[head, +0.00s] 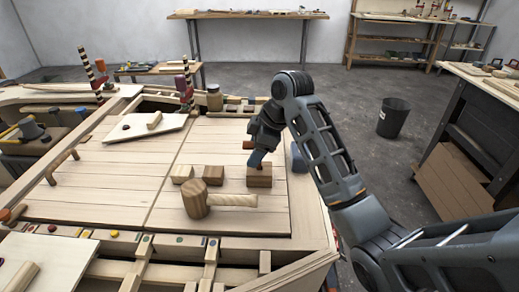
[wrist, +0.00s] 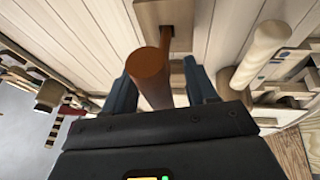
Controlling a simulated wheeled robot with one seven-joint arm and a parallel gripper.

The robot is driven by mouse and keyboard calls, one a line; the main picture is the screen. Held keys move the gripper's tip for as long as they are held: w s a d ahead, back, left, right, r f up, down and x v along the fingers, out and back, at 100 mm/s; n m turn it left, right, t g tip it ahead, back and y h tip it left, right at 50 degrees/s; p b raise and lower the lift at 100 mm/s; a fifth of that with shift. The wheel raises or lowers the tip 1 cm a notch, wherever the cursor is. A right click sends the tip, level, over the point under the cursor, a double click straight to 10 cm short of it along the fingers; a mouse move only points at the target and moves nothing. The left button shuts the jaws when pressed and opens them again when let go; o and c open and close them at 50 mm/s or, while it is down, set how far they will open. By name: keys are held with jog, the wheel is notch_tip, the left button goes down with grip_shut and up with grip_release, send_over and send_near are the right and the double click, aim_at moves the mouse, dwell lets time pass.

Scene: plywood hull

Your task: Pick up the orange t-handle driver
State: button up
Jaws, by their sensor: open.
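The orange t-handle driver (wrist: 149,70) shows in the wrist view as an orange-brown round bar, end toward the camera, between my gripper's two fingers. Its far part reaches back over a wooden block (wrist: 148,14). My gripper (wrist: 160,80) is open, with a finger on either side of the bar; I cannot tell whether either touches it. In the head view my gripper (head: 257,158) points down just above the wooden block (head: 259,177). A small reddish end of the driver (head: 247,145) sticks out left of the fingers; the rest is hidden behind them.
A wooden mallet (head: 196,200) lies in front and left of the block, with smaller wooden blocks (head: 213,174) beside it. A blue-grey object (head: 298,157) stands close on the right. A jar (head: 214,98) stands behind. The left panel is mostly clear.

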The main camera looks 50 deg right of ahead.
jog(key=shift+c, duration=0.3)
grip_shut()
